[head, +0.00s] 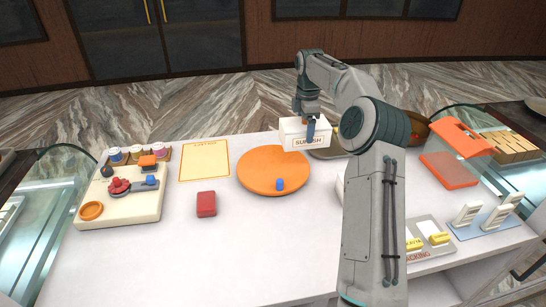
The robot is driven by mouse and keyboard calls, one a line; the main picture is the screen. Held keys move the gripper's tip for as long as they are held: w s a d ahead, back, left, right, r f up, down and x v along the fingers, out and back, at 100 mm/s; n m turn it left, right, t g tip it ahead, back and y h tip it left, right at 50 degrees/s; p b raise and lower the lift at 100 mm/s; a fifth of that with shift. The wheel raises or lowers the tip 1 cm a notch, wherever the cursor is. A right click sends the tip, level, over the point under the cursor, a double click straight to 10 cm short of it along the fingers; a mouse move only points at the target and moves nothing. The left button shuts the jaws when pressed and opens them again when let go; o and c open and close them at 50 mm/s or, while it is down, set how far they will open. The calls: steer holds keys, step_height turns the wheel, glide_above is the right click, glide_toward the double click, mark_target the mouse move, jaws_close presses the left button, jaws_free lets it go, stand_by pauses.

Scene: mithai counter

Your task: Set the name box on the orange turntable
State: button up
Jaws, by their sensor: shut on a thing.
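The name box (292,139) is a white box with dark lettering that reads roughly "SURESH". It is behind the right back edge of the orange turntable (262,166), close to its rim. I cannot tell whether the box touches the surface below.
A red block (206,204) lies left of the turntable. A yellow-bordered sheet (204,160) lies behind it. A cream tray (120,208) with small items is at far left. An orange-framed case (450,172) and label stands (484,220) are at right. The front left counter is clear.

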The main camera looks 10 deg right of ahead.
steer(key=shift+s+a+f+p, duration=0.15)
steer(key=shift+a+f+p, duration=0.85)
steer(key=shift+a+f, duration=1.5)
steer(key=shift+s+a+f+p, duration=0.15)
steer(key=shift+a+f+p, duration=0.8)
steer(key=shift+a+f, duration=1.55)
steer(key=shift+r, duration=0.1)
steer(key=o, duration=1)
